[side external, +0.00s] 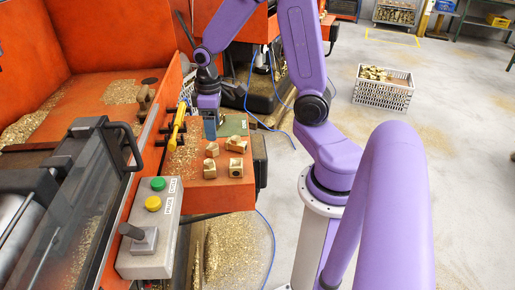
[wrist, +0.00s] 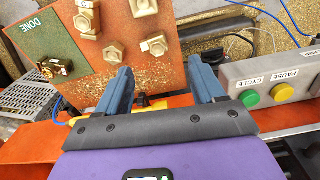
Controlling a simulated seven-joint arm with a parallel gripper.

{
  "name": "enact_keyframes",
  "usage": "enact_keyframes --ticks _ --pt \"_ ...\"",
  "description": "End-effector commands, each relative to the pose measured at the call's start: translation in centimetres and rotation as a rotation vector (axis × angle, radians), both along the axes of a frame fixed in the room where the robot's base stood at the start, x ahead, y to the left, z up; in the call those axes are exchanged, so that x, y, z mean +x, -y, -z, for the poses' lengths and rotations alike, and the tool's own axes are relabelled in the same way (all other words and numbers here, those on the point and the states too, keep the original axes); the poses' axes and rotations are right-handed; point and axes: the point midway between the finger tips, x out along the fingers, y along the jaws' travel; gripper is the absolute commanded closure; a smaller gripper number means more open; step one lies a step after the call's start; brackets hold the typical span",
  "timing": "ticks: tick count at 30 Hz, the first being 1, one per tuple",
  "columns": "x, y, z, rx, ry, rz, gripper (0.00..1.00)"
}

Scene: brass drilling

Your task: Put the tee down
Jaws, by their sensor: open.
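My gripper (wrist: 159,66) is open, with its two blue fingers apart and no brass part held between them. In the side view my gripper (side external: 210,132) is low over the orange shelf, beside the green mat (side external: 236,124). The mat, marked DONE (wrist: 32,45), is at the left in the wrist view. One brass fitting (wrist: 55,67) lies on it, apart from the fingers. Several more brass fittings (wrist: 113,53) stand on the bare orange shelf (wrist: 155,75). I cannot tell for sure which fitting is the tee.
A yellow-handled tool (side external: 177,123) lies left of my gripper. A control box with green and yellow buttons (side external: 150,225) stands at the front. Brass chips lie on the shelf. A grey crate of brass parts (side external: 383,92) stands on the floor at right.

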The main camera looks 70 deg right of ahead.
Motion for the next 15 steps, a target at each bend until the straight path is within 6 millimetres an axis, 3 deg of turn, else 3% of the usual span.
enact_keyframes --ticks 1,6,15 --pt "-0.8 -1.8 -0.7 0.001 0.004 -0.056 0.32" --pt "-4.1 -6.9 -2.4 0.003 0.009 -0.218 0.32" --pt "-12.2 -12.4 -4.9 0.011 0.013 -0.504 0.32"
